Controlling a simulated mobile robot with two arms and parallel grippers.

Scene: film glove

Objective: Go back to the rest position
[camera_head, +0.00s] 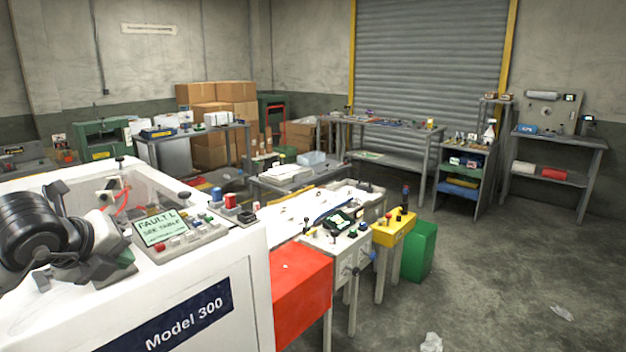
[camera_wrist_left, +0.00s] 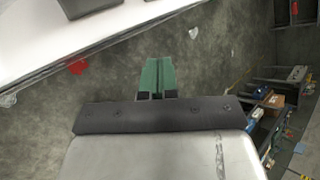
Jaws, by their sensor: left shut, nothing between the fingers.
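My left gripper (camera_head: 122,260) is at the lower left of the head view, just above or in front of the top edge of the white machine (camera_head: 225,262) marked "Model 300". I cannot tell whether it touches the machine. In the left wrist view the green fingers of my left gripper (camera_wrist_left: 158,72) are closed together with nothing between them. Bare grey floor (camera_wrist_left: 215,50) shows beyond the fingertips. My right gripper is in neither view.
The machine's control panel (camera_head: 180,240) has a small screen reading "FAULT" and several knobs. A red box (camera_head: 300,290), a yellow control box (camera_head: 394,229) and a green bin (camera_head: 420,250) stand to its right. Grey floor (camera_head: 500,270) at the right is mostly clear, with crumpled scraps.

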